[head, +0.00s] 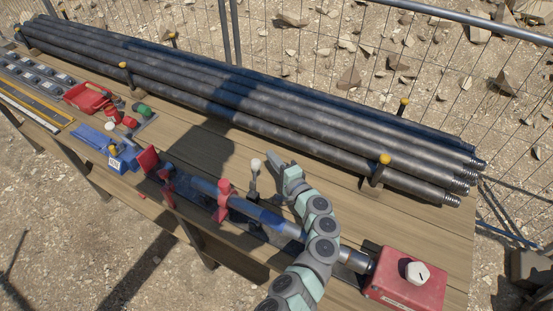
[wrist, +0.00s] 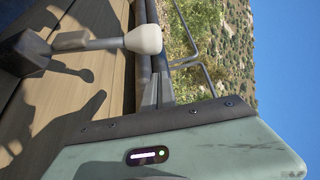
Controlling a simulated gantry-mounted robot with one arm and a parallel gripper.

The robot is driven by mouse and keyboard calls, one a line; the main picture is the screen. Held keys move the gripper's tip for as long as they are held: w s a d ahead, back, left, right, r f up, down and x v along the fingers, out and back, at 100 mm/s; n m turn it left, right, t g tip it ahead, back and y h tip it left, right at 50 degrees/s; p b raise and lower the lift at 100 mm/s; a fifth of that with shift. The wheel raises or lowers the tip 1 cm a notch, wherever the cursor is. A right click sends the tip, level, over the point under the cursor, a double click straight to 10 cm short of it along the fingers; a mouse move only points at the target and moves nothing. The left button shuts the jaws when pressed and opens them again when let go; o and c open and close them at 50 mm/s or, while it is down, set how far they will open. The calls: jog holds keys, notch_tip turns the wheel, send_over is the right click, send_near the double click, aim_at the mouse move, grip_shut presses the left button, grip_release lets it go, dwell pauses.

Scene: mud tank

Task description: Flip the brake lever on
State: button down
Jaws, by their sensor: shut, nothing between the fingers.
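The brake lever has a white knob (head: 255,163) on a dark upright stem. It stands beside the long blue and grey shaft assembly on the wooden bench. In the wrist view the pale knob (wrist: 143,39) and its stem (wrist: 90,43) fill the upper left, with the lever's base in shadow at the left edge. My gripper (head: 272,164) is shut and empty, just right of the knob in the head view. The wrist view shows my gripper (wrist: 153,72) close by the knob; I cannot tell whether they touch.
Several long dark pipes (head: 250,105) lie along the back of the bench (head: 220,148) between yellow-topped posts (head: 384,159). A red box with a white knob (head: 405,278) stands at the right. Red clamps (head: 223,200) hold the shaft. A wire fence runs behind.

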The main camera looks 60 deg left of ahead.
aim_at(255, 178)
jog(key=shift+s+d+p, duration=0.25)
jog(key=shift+s+d, duration=0.05)
jog(key=shift+s, duration=0.45)
jog(key=shift+s+d+p, duration=0.25)
jog(key=shift+s+d, duration=0.05)
jog(key=shift+s, duration=0.45)
jog(key=shift+s+d+b, duration=0.1)
jog(key=shift+d+b, duration=0.05)
jog(key=shift+b, duration=0.15)
